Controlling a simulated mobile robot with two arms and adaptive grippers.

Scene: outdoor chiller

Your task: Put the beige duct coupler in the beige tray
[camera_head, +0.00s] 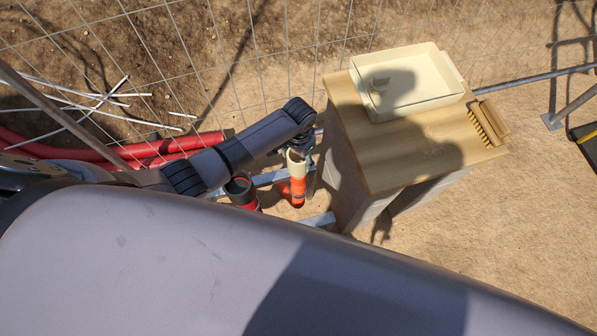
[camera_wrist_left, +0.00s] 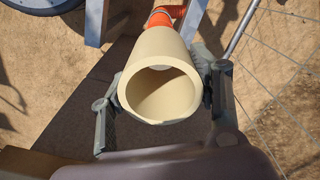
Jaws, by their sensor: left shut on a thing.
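The beige duct coupler (camera_wrist_left: 160,62) is a hollow tube between the two fingers of my left gripper (camera_wrist_left: 163,92) in the left wrist view, its round opening facing the camera. In the head view the coupler (camera_head: 296,157) shows below the end of my left arm, directly above an orange pipe (camera_head: 298,186). I cannot tell whether it still touches that pipe. My left gripper (camera_head: 304,146) is shut on it and partly hidden by the wrist. The beige tray (camera_head: 424,84) sits on the wooden-topped cabinet to the right. My right gripper is not in view.
A wooden brush (camera_head: 489,122) lies at the cabinet top's (camera_head: 400,150) right edge. A second red pipe end (camera_head: 240,190) stands left of the coupler. A wire fence (camera_head: 270,50) runs behind.

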